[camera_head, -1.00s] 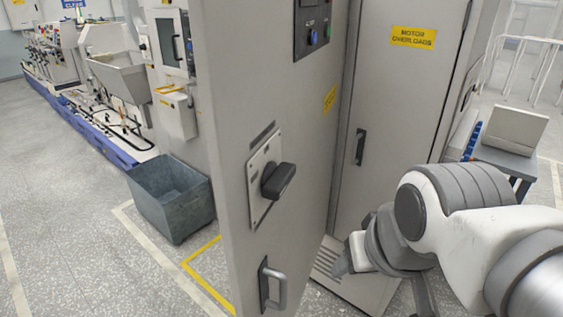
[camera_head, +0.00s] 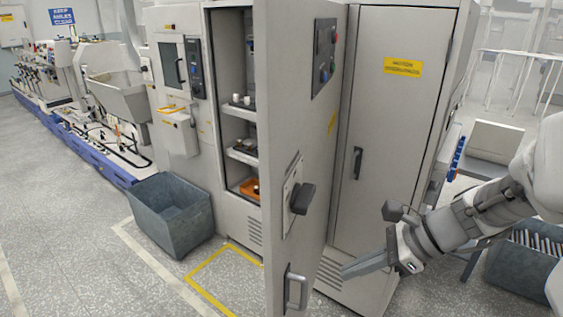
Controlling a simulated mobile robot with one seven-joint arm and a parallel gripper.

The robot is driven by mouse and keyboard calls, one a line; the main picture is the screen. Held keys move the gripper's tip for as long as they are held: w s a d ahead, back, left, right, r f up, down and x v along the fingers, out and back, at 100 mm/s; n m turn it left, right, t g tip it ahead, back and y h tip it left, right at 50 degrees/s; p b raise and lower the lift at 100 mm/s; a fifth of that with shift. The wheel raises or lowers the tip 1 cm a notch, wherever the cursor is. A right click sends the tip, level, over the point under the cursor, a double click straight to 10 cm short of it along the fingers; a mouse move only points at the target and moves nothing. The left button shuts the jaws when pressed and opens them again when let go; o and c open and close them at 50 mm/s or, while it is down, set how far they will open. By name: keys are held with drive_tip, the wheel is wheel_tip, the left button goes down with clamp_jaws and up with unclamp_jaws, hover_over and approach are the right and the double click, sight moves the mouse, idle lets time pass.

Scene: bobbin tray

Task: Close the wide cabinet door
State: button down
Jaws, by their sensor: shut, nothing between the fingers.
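The wide cabinet door (camera_head: 300,130) stands open, swung out toward me. It carries a dark rotary handle (camera_head: 303,198), a grey pull handle (camera_head: 295,288) low down and a control panel (camera_head: 325,52) near the top. To its left, the cabinet's open interior (camera_head: 235,95) shows shelves with small items and an orange bin. My gripper (camera_head: 345,274) is shut and empty, pointing left in front of the narrow cabinet's lower vent, to the right of the wide door. It appears apart from the door, though the depth gap is hard to judge.
The narrow cabinet door (camera_head: 395,150) with a yellow label is shut. A grey-blue bin (camera_head: 170,215) stands on the floor at left, beside yellow floor tape (camera_head: 205,285). Open floor (camera_head: 70,230) lies at left. A desk with a box (camera_head: 495,140) is at right.

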drive_tip(key=m, duration=0.1)
drive_tip(key=b, duration=0.1)
approach(282, 283)
wheel_tip(282, 283, down, 4)
drive_tip(key=a, duration=0.1)
drive_tip(key=w+a, duration=0.1)
drive_tip(key=shift+a+f, duration=0.2)
drive_tip(key=shift+a, duration=0.15)
drive_tip(key=shift+w+a, duration=0.15)
drive_tip(key=shift+a, duration=0.35)
